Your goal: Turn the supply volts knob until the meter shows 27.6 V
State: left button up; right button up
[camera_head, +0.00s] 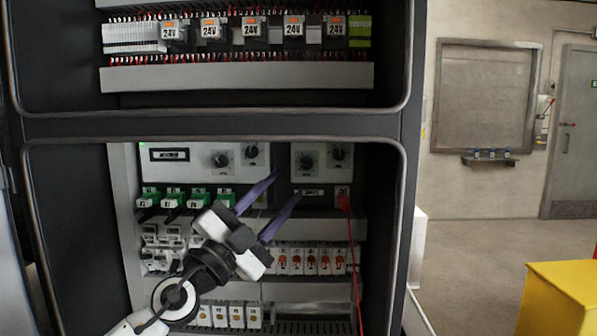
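Two light grey panels in the lower cabinet bay carry dark round knobs. The left panel has a left knob (220,160) and a right knob (251,151). The right panel has a larger left knob (305,162) and a smaller right knob (338,153). I cannot read which one is supply volts. A dark display window (170,154) sits at the left panel's upper left; its characters are too small to read. My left gripper (286,186) reaches up from the lower left, its two purple fingers apart and empty, just below the right panel's knobs. My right gripper is out of view.
A red plug and cable (346,204) hang right of the fingers. Green terminal blocks (174,198) and breakers with orange switches (311,262) lie below the panels. The cabinet frame (401,200) bounds the bay. A yellow box (565,290) stands at right.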

aim_at(304, 167)
pick_arm(q)
jog(key=b+x, duration=0.1)
jog(key=x, duration=0.5)
jog(key=shift+w+d+r, duration=0.1)
jog(key=shift+w+d, duration=0.05)
jog(key=shift+d, duration=0.05)
grip_shut()
